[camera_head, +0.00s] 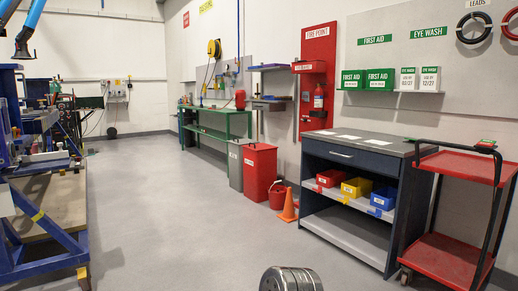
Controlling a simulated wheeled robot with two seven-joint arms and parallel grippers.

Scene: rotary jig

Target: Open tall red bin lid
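The tall red bin (259,174) stands on the floor right of centre, some way off, against the right-hand wall. Its red lid (260,147) looks shut, lying flat across the top. A white label is on its upper front; its text is too small to read. Neither of my grippers shows in the head view. A ribbed metallic cylinder, probably part of my own arm, shows at the bottom edge, far nearer than the bin.
A grey bin (236,165) stands left of the red bin. A red bucket (277,195) and orange cone (287,206) stand to its right, before the dark cabinet (345,150). A red cart (445,260) is at right, a blue frame (45,255) at left. The middle floor is clear.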

